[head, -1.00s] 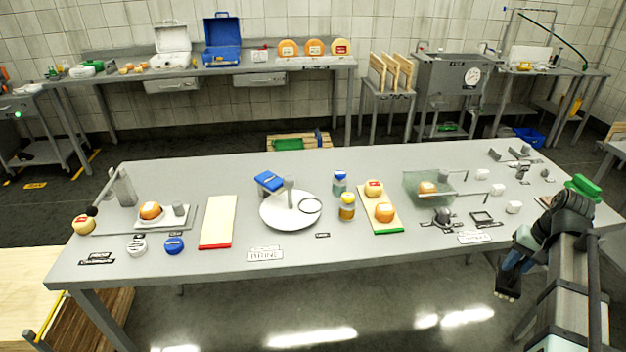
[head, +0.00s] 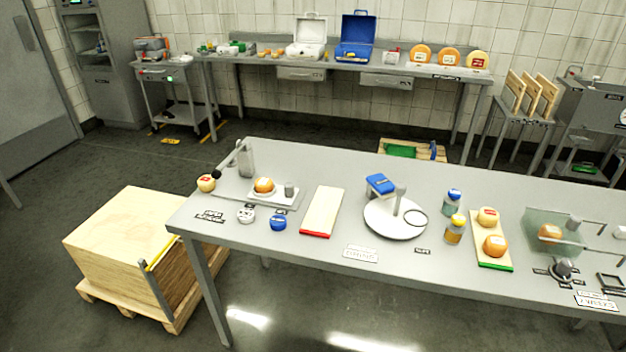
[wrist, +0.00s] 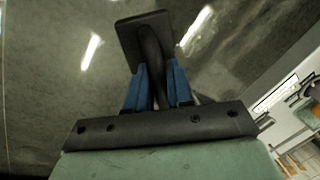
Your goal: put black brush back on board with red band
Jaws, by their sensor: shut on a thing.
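The board with the red band (head: 321,211) lies on the grey table, left of the white turntable. Its pale top is bare, and the red band runs along its near end. My gripper (wrist: 158,88) shows only in the wrist view, with blue fingers shut on the black brush (wrist: 146,36). The brush's flat dark head points away from the fingers, and its handle lies between them. The floor shows behind it. The head view does not show my arm now.
The grey table (head: 345,261) carries a scale with a cheese (head: 264,186) to the board's left. The white turntable (head: 393,218) with a post stands to its right. Farther right are two jars and a green-banded board (head: 491,251) with two cheeses. A wooden crate (head: 130,240) stands left on the floor.

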